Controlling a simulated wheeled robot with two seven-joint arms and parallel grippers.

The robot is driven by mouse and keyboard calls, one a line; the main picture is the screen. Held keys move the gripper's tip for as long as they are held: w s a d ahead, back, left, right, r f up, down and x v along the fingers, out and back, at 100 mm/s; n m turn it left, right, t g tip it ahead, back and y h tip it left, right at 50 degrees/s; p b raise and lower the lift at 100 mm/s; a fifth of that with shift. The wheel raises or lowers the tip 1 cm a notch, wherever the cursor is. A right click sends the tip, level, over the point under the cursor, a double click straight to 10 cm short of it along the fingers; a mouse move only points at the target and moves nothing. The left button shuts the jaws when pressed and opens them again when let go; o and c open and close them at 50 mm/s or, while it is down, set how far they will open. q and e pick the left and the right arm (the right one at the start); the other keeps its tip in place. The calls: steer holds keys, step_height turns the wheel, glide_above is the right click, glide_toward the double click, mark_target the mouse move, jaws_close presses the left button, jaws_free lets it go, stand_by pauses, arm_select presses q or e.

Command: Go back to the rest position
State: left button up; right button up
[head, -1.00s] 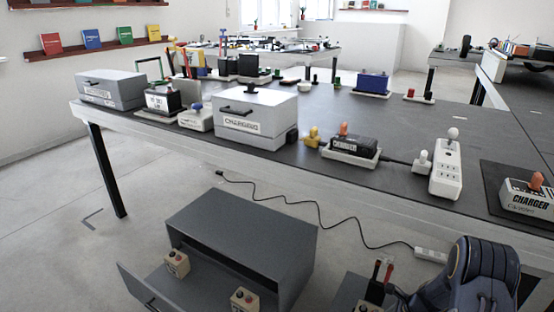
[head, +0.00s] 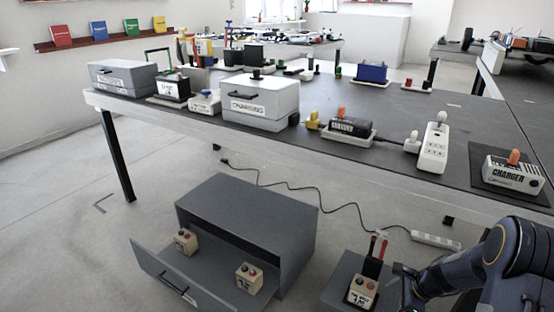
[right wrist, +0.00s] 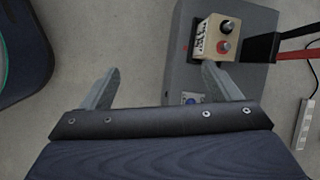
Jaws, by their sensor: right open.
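My right gripper (right wrist: 160,82) is open and empty in the right wrist view, with its two grey fingers apart. Its right finger lies just below a small beige box (right wrist: 213,40) with a red and a black knob, which stands on a grey stand (right wrist: 175,75). I cannot tell whether they touch. In the head view my right arm comes in at the lower right, and the beige box (head: 362,291) is left of it on the grey stand (head: 335,288). My left gripper is not in view.
A grey cabinet (head: 250,205) has its front open, with beige boxes (head: 249,278) on the flap. The long dark table (head: 400,125) holds a charging box (head: 262,103), a power strip (head: 433,148) and a charger (head: 514,173). A black cable (head: 330,200) runs below. Floor at left is clear.

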steer(key=s+a+r+n, duration=0.3)
steer(key=s+r, duration=0.1)
steer(key=r, duration=0.3)
steer(key=s+a+r+n+t+y, duration=0.1)
steer(key=s+a+r+n, duration=0.2)
steer(key=r, duration=0.4)
steer(key=s+a+r+n, duration=0.2)
steer(key=s+r+n, duration=0.2)
steer(key=r, duration=0.3)
steer(key=s+a+r+n+t+h, duration=0.1)
steer(key=s+a+n, duration=0.1)
steer(key=s+n, duration=0.45)
steer(key=s+a+r+n+t+h, duration=0.1)
steer(key=s+a+r+n, duration=0.15)
steer(key=s, duration=0.75)
step_height(320, 180, up, 33)
steer(key=p, duration=3.3)
steer(key=shift+f+n, duration=0.15)
steer(key=shift+n, duration=0.25)
steer(key=shift+w+d+f, duration=0.1)
